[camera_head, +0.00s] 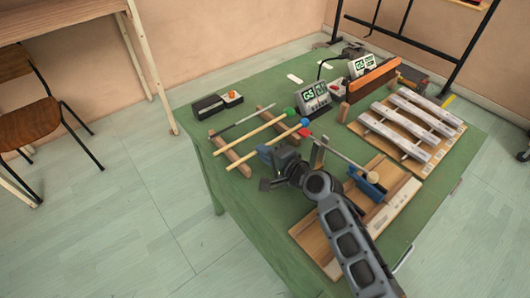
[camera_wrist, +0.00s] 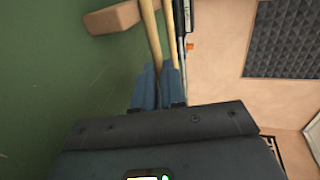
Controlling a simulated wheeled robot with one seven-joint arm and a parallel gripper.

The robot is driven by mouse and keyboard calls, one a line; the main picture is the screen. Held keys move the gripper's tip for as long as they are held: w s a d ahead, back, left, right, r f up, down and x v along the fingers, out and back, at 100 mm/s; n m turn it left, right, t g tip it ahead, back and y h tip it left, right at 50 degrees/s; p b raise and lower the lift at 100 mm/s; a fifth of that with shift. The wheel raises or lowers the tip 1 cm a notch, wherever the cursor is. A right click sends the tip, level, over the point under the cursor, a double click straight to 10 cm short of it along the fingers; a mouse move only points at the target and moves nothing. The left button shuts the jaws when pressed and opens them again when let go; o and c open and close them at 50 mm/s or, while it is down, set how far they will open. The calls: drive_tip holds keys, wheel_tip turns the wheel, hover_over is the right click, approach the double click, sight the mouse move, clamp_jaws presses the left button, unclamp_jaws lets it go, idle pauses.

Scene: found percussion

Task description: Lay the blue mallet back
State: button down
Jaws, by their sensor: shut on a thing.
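The blue mallet, a pale wooden stick with a blue ball head (camera_head: 304,122), lies across or just above two short wooden rails on the green table. My gripper (camera_head: 268,152) is at the middle of its stick. In the wrist view the blue fingers (camera_wrist: 159,88) are shut on the pale stick (camera_wrist: 151,30); the mallet's head is not seen there. The left rail (camera_head: 222,144) is near the stick's tail end; it also shows in the wrist view (camera_wrist: 112,17). The right rail (camera_head: 266,114) is partly hidden. I cannot tell whether the stick touches the rails.
A green-headed mallet (camera_head: 289,112) and a dark stick (camera_head: 243,122) lie beside it on the rails. A red ball (camera_head: 304,134) shows close to my gripper. A black box (camera_head: 217,104), displays (camera_head: 314,95) and metal bars (camera_head: 405,120) stand around; bare table lies at the left front.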

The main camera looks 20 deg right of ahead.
drive_tip(key=c, duration=1.1)
unclamp_jaws()
drive_tip(key=shift+s, duration=0.1)
drive_tip(key=v, duration=0.7)
drive_tip(key=shift+s+d+r, duration=0.1)
drive_tip(key=shift+s, duration=0.2)
